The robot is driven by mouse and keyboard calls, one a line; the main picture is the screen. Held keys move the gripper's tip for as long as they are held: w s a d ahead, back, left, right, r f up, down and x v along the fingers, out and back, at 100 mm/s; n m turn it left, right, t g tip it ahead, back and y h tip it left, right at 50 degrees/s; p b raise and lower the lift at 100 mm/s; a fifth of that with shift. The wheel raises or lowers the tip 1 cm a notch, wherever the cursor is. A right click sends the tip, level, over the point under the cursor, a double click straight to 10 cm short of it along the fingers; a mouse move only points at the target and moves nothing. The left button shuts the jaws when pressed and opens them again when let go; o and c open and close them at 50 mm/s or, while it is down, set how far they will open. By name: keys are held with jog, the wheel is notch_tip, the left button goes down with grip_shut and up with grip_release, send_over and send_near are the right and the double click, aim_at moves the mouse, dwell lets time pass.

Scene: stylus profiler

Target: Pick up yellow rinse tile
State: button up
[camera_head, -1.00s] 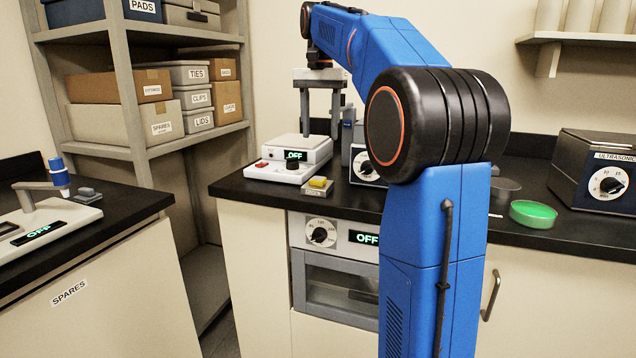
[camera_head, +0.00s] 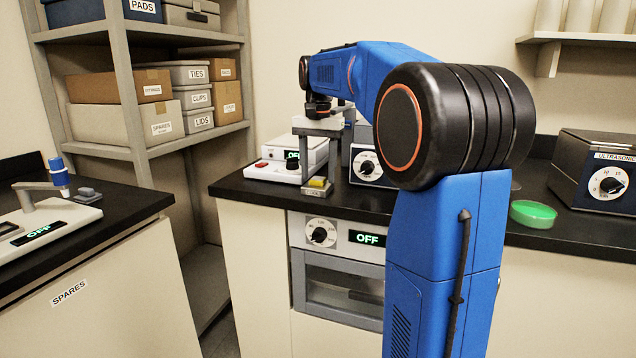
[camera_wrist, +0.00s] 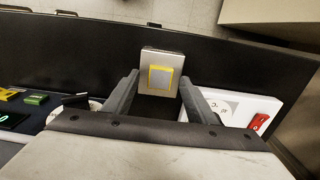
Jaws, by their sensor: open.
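The yellow rinse tile (camera_head: 317,182) lies on a small grey block (camera_head: 315,191) near the counter's front edge. My gripper (camera_head: 317,172) is open and points down over the block. In the wrist view its two fingers (camera_wrist: 160,84) reach to either side of the tile, with gaps between. Nothing is held. How far the fingertips are above the block is hard to tell.
A white instrument with a red button and an OFF display (camera_head: 291,168) stands close to the left of the block. A blue-fronted box with a dial (camera_head: 366,166) stands behind right. A green dish (camera_head: 533,214) and an ultrasonic unit (camera_head: 605,175) are further right.

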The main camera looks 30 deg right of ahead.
aim_at(318, 178)
jog(key=shift+f, duration=0.25)
jog(key=c, duration=1.1)
jog(key=shift+c, duration=0.2)
notch_tip(318, 178, up, 10)
jog(key=shift+o, duration=0.3)
